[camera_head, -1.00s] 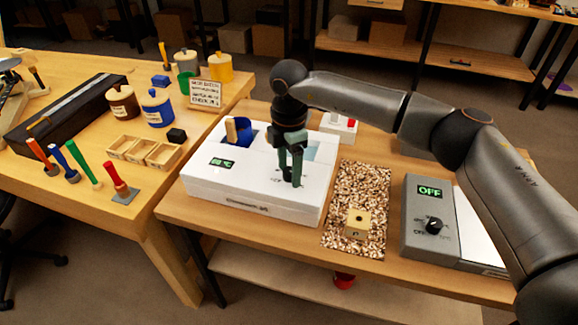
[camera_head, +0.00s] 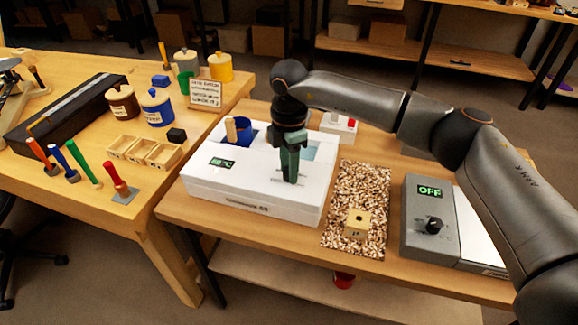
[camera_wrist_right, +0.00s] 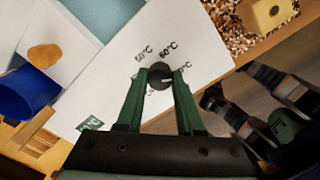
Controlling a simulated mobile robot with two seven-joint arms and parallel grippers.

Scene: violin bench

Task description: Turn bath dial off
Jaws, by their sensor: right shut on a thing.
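The white bath box (camera_head: 238,192) stands on the near bench, with a small green-lit display (camera_head: 222,163) on its top. Its black dial (camera_wrist_right: 160,75) shows in the right wrist view, ringed by printed temperature marks such as 50°C and 60°C. My right gripper (camera_wrist_right: 162,82) points down at the box top, its green fingers shut on the dial from both sides. In the head view the right gripper (camera_head: 290,178) hides the dial. The dial's exact pointer setting is hard to read. My left gripper is not in view.
A blue pot (camera_head: 240,131) sits in the bath's left opening. To the right are a speckled mat (camera_head: 350,190) with a small wooden block (camera_head: 357,223), and a grey box (camera_head: 425,240) reading OFF. Jars and tools crowd the left bench (camera_head: 75,210).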

